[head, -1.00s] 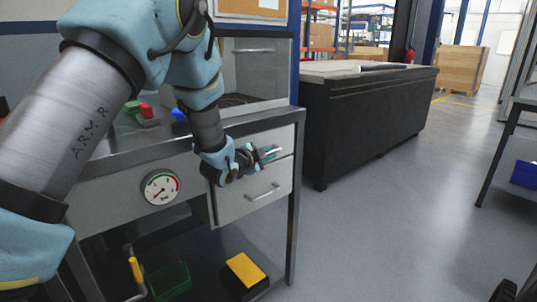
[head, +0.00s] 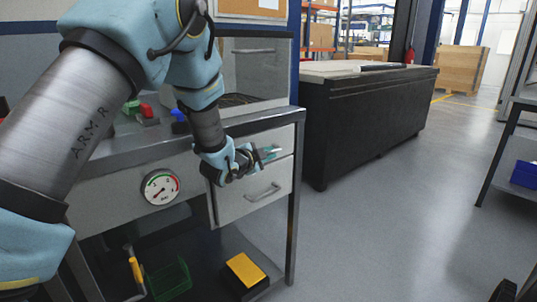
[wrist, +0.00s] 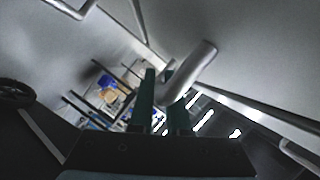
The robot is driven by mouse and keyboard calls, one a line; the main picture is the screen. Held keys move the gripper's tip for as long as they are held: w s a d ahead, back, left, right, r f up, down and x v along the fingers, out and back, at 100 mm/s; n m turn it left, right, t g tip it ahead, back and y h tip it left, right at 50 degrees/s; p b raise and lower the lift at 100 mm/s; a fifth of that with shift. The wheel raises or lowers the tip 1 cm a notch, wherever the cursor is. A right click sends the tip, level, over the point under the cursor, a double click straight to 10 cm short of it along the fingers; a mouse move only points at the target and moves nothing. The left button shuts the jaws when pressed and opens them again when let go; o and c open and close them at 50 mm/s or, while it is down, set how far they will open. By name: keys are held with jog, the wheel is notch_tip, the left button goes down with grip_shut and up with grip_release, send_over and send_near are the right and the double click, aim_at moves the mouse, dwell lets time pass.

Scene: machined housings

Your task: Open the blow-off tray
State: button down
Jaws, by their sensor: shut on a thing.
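No label is readable to tell which is the blow-off tray. My gripper (head: 269,153) is at the front of the upper drawer, its teal fingers at the handle. In the wrist view, my gripper (wrist: 162,105) is shut on a round metal handle bar (wrist: 192,70) that passes between the fingers. The upper drawer looks about flush with the lower one; my wrist hides part of its front.
A pressure gauge (head: 160,187) sits on the bench front left of the drawers. Below are a green crate (head: 168,279) and a yellow-topped box (head: 245,269). A black cabinet (head: 365,125) stands behind to the right. The floor (head: 390,230) right of the bench is clear.

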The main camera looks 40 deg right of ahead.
jog(key=shift+s, duration=0.1)
dwell(0.3)
jog(key=s+a+b, duration=0.1)
jog(key=s+b, duration=0.4)
jog(key=s, duration=1.7)
jog(key=shift+s+a+b, duration=0.15)
jog(key=shift+a+b, duration=0.05)
jog(key=shift+b, duration=0.1)
jog(key=c, duration=0.9)
grip_release()
jog(key=shift+a, duration=0.1)
jog(key=v, duration=1)
jog(key=shift+s+a+r, duration=0.1)
jog(key=shift+s+a, duration=0.05)
jog(key=shift+a, duration=0.1)
